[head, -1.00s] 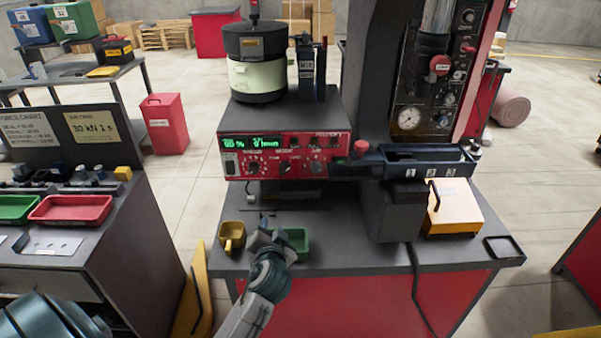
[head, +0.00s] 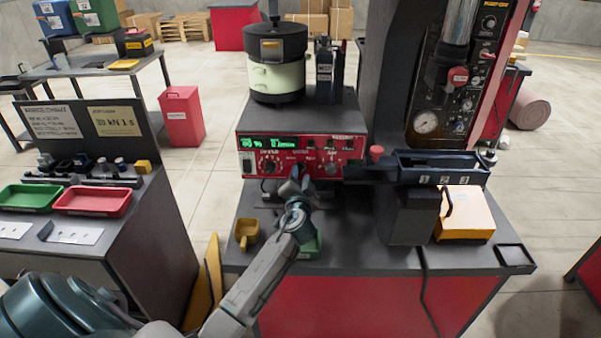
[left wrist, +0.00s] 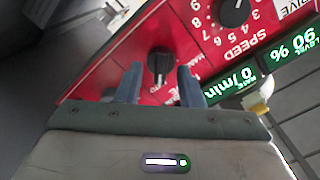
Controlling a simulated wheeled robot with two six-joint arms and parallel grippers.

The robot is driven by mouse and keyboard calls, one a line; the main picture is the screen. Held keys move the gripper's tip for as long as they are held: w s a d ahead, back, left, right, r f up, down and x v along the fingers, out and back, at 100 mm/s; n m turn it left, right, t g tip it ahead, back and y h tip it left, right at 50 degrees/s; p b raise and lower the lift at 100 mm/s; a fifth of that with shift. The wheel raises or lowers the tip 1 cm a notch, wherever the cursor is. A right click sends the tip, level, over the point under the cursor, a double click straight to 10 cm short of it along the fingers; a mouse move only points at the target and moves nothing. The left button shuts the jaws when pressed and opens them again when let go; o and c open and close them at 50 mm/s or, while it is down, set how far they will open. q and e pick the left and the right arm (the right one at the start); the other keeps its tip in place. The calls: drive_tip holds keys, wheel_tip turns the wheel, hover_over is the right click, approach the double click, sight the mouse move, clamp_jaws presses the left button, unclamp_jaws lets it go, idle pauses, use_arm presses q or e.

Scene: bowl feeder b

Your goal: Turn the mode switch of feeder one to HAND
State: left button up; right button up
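Feeder one is the unit with the red control panel (head: 350,157) and the round dark bowl (head: 277,45) on top. In the left wrist view, turned nearly upside down, a black mode knob (left wrist: 160,63) sits on the red panel (left wrist: 115,65). My left gripper (left wrist: 160,82) is open, one blue finger on each side of the knob in the picture; I see no clear contact. The lettering beside the knob is partly covered by a finger. In the head view the left gripper (head: 297,182) is at the panel's lower edge and covers that knob. My right gripper is out of view.
The speed dial (left wrist: 235,10) and green displays (left wrist: 240,93) are close to the left gripper. A yellow scoop (head: 246,233) and a green tray (head: 314,244) stand on the bench below. The dark rail unit (head: 440,168) juts out right of the panel.

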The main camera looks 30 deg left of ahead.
use_arm(q)
drive_tip(key=shift+w+a, duration=0.25)
drive_tip(key=shift+w, duration=0.1)
drive_tip(key=shift+c, duration=0.2)
clamp_jaws()
